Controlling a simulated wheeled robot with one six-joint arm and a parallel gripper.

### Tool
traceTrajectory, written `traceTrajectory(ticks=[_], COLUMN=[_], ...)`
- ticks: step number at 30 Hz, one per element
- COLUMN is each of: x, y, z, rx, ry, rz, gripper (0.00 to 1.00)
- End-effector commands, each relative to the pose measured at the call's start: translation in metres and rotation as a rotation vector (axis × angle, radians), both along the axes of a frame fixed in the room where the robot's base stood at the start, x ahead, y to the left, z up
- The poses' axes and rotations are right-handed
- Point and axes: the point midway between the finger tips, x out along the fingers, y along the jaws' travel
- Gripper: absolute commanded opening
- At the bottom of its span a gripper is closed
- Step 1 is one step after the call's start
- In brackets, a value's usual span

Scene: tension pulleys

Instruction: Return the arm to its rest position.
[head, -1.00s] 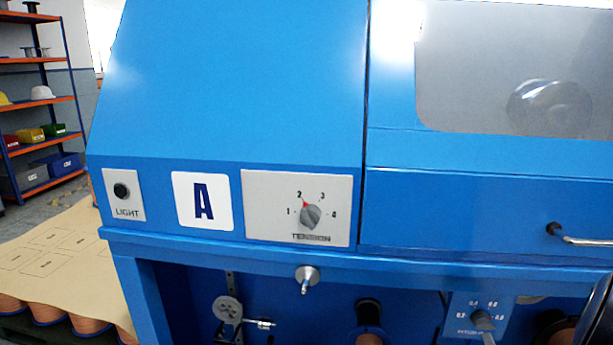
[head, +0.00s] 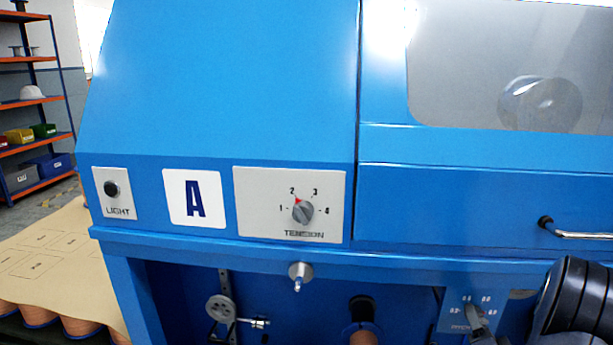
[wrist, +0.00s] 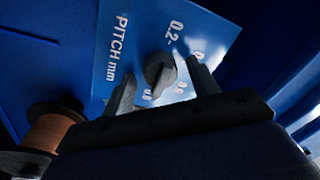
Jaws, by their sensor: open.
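My gripper (wrist: 161,74) shows in the wrist view, its two dark fingers apart. The grey pitch knob (wrist: 153,68) appears between the fingertips; I cannot tell whether they touch it. The knob sits on a light blue panel (wrist: 118,62) marked "PITCH mm". In the head view, a black part of my arm (head: 578,305) is at the lower right, beside the pitch panel (head: 452,310).
The blue machine (head: 230,90) fills most of the head view. Its tension knob (head: 303,212) has its red mark at 2. A copper spool (wrist: 52,132) is left of the gripper in the wrist view.

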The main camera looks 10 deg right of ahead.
Motion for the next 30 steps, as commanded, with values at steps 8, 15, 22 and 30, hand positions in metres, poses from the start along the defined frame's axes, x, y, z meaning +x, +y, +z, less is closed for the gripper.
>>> traceTrajectory(ticks=[8, 15, 22, 30], x=[-0.0009, -0.0011, -0.0011, -0.0011], y=[-0.0007, -0.0011, -0.0009, -0.0005], z=[0.0009, 0.0016, 0.0023, 0.0031], rx=[-0.241, -0.449, -0.645, -0.871], ry=[0.057, 0.107, 0.154, 0.209], rz=[0.0, -0.001, 0.0, 0.001], gripper=[0.57, 0.57, 0.57, 0.57])
